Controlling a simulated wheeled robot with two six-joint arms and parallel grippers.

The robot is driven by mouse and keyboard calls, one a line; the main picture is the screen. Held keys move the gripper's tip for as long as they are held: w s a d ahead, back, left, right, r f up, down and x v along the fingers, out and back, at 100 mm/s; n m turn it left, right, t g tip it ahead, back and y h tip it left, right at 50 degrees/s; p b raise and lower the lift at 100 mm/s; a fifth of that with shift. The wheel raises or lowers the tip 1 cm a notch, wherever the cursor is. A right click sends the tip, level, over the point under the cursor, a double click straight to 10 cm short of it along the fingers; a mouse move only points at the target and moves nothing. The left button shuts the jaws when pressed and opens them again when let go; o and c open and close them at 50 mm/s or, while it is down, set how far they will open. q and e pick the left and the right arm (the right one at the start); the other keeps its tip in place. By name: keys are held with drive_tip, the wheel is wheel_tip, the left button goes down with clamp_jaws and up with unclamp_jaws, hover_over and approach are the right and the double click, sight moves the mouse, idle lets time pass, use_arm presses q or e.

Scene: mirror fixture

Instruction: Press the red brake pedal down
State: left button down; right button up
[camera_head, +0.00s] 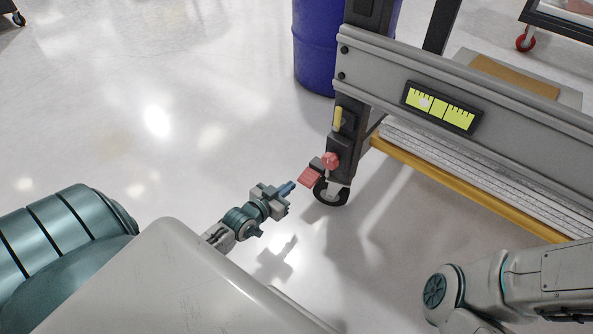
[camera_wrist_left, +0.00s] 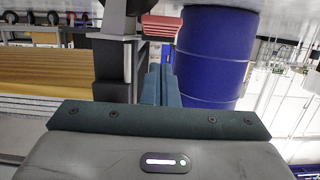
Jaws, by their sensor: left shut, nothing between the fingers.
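The red brake pedal (camera_head: 309,178) is a ribbed red plate low at the foot of the grey fixture, just above the caster wheel (camera_head: 331,192). It also shows at the top of the left wrist view (camera_wrist_left: 154,26). My left gripper (camera_head: 288,188) is shut and empty, its blue fingers pointing at the pedal from the left. In the head view the fingertips are close to the pedal's near-left edge; I cannot tell whether they touch. The shut fingers (camera_wrist_left: 161,85) show in the wrist view below the pedal. My right gripper is out of view.
A red knob (camera_head: 330,160) sits beside the pedal on the dark post. The fixture's grey beam (camera_head: 470,85) and yellow lower rail (camera_head: 470,195) extend right. A blue barrel (camera_head: 318,45) stands behind. The floor left of the fixture is clear.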

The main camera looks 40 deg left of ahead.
use_arm(q)
drive_tip(key=s+p, duration=0.1)
drive_tip(key=s, duration=0.4)
drive_tip(key=shift+a+f, duration=0.1)
drive_tip(key=shift+a, duration=0.05)
idle(0.3)
